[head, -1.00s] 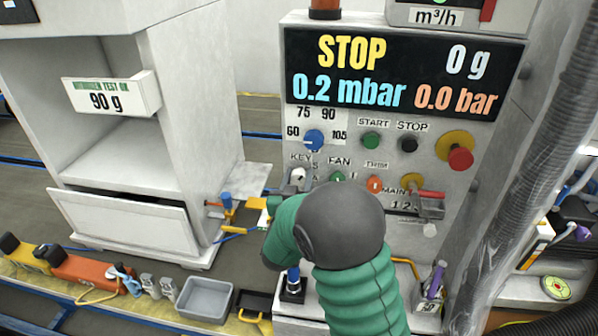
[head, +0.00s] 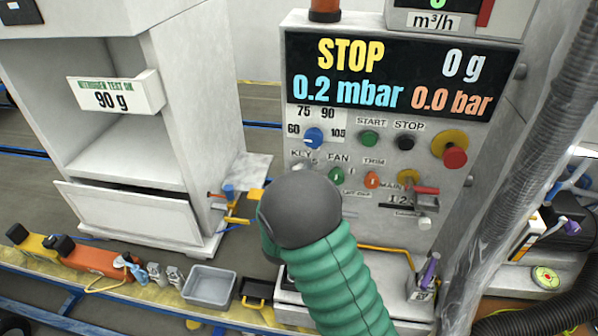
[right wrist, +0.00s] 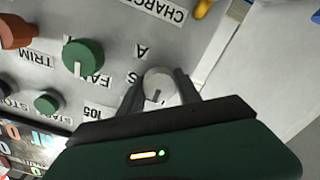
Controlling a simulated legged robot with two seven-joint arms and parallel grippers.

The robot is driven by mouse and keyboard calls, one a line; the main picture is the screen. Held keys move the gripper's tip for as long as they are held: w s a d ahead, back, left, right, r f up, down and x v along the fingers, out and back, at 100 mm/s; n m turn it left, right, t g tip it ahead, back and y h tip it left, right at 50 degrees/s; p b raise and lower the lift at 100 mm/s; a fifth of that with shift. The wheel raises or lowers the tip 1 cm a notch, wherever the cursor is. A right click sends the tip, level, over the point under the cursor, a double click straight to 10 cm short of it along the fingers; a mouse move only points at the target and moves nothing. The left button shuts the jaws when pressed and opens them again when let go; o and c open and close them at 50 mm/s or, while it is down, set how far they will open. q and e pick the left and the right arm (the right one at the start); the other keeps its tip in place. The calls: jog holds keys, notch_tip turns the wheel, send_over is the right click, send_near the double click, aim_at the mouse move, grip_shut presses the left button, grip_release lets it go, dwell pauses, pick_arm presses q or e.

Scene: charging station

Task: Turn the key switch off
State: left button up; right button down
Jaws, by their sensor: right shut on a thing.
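The key switch (right wrist: 158,79) is a round grey knob with a dark slot on the pale control panel (head: 466,200). It shows between the fingers of my right gripper (right wrist: 162,91) in the right wrist view. The gripper is shut on the knob, one finger on each side. In the head view my dark round wrist and green arm sit just below the KEY label and hide most of the switch and the gripper. My left gripper is not in view.
The green FAN knob (head: 336,175) and orange TRIM knob (head: 372,180) are close right of the key switch. A blue selector (head: 313,138) is above. A red-handled MAIN switch (head: 425,190) and a red mushroom button (head: 454,156) stick out further right. A grey tray (head: 210,286) lies below left.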

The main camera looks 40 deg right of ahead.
jog(key=c, duration=0.9)
grip_release()
jog(key=shift+w+a, duration=0.1)
jog(key=shift+w, duration=0.05)
jog(key=shift+o, duration=0.2)
jog(key=p+v, duration=0.5)
jog(key=v, duration=1.2)
jog(key=shift+p, duration=0.4)
jog(key=shift+w, duration=0.1)
